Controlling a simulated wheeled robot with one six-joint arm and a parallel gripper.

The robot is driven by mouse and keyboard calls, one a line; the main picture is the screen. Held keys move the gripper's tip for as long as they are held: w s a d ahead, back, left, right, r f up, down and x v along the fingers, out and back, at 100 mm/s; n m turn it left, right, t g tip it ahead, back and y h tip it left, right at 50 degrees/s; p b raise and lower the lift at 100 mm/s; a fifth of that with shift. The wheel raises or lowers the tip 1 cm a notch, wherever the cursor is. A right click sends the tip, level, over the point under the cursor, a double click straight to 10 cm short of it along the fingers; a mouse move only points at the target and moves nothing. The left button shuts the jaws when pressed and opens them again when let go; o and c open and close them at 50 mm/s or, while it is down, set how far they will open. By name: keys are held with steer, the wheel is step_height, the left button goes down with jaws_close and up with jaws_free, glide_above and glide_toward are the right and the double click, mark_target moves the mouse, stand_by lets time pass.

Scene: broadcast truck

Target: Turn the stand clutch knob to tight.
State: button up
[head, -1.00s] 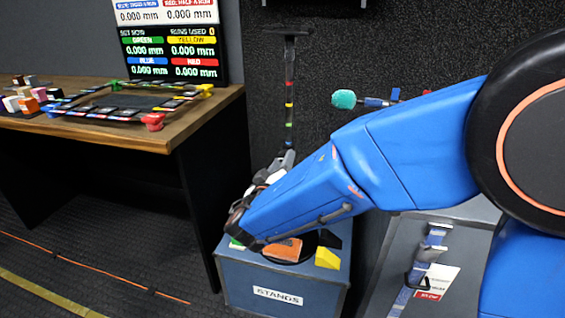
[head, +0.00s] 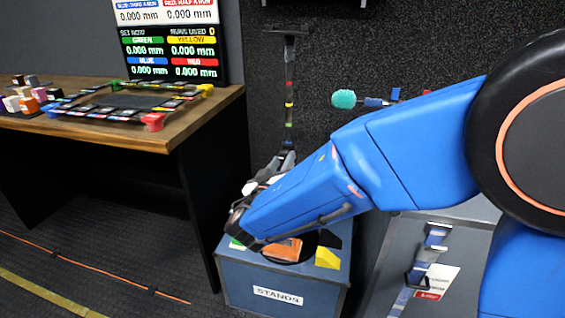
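The stand (head: 289,95) is a thin dark upright pole with red, yellow and green bands and a flat dark top plate. It rises behind my forearm from the blue-grey case labelled STANDS (head: 285,297). My gripper (head: 283,163) is mostly hidden behind my own wrist; only grey and white parts show close to the lower pole. I cannot make out its fingertips, or whether they touch the stand. The clutch knob is not clearly visible; the lower pole is covered by my arm and gripper parts.
An orange block (head: 284,249) and a yellow wedge (head: 327,258) lie on the case top. A wooden table (head: 205,118) with a dark frame and small blocks stands left. A readout screen (head: 170,42) is behind it. A strapped grey case (head: 455,240) stands right. Floor cables run at left.

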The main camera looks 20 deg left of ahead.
steer(key=o, duration=0.4)
steer(key=shift+f, duration=0.1)
steer(key=s, duration=1.7)
steer(key=shift+s, duration=0.2)
